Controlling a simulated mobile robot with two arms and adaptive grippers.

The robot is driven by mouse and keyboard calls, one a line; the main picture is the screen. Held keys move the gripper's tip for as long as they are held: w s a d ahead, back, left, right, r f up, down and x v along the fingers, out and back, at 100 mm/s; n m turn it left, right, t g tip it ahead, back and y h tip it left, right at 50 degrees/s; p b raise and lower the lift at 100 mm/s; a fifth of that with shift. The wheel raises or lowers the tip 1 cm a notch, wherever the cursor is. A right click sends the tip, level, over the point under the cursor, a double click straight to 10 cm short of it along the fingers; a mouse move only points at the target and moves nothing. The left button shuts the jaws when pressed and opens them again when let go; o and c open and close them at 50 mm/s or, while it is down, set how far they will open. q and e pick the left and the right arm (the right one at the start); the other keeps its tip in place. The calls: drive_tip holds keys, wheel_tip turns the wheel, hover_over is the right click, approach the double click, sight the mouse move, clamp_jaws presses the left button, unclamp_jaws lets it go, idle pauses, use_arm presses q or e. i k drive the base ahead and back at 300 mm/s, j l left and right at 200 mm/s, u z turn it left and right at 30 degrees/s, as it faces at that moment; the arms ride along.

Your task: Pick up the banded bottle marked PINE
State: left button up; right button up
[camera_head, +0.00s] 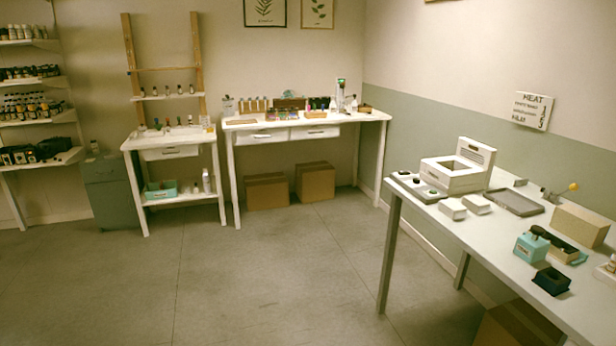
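I cannot pick out the banded bottle marked PINE; labels are too small to read from here. Several small dark bottles stand on the small shelf (167,97) between wooden posts at the back left. More dark bottles (28,105) fill the wall shelves at the far left. Small bottles and jars (333,104) also stand on the white back table (372,114). Neither of my grippers is in view.
Open grey floor (240,280) lies ahead. A long table (468,229) at the right carries a white box-like device (452,176), a tray and small boxes. Cardboard boxes (267,192) sit under the back table. A grey cabinet (107,195) stands at the left.

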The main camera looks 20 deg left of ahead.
sight(45, 107)
drive_tip(key=i+j+u, duration=0.65)
drive_tip(key=i, duration=0.25)
drive_tip(key=i+j+u, duration=0.15)
drive_tip(key=i+u, duration=0.2)
drive_tip(key=i, duration=0.15)
drive_tip(key=i+u, duration=0.35)
drive_tip(key=i, duration=0.15)
drive_tip(key=i+j+u, duration=0.25)
drive_tip(key=i+u, duration=0.2)
drive_tip(key=i, duration=0.3)
drive_tip(key=i+u, duration=0.45)
drive_tip(key=i, duration=0.3)
drive_tip(key=i+l+u, duration=0.45)
drive_tip(key=i, duration=0.25)
drive_tip(key=i+j, duration=0.15)
drive_tip(key=i, duration=0.35)
drive_tip(key=i+j, duration=0.2)
drive_tip(key=i, duration=0.25)
drive_tip(key=i+j, duration=0.15)
drive_tip(key=i, duration=0.35)
drive_tip(key=i+j, duration=0.15)
drive_tip(key=i, duration=0.3)
drive_tip(key=i+j+z, duration=0.6)
drive_tip(key=z, duration=0.15)
drive_tip(key=i+j+z, duration=0.35)
drive_tip(key=j, duration=0.15)
drive_tip(key=i+j+z, duration=0.2)
drive_tip(key=j+z, duration=0.2)
drive_tip(key=j, duration=0.15)
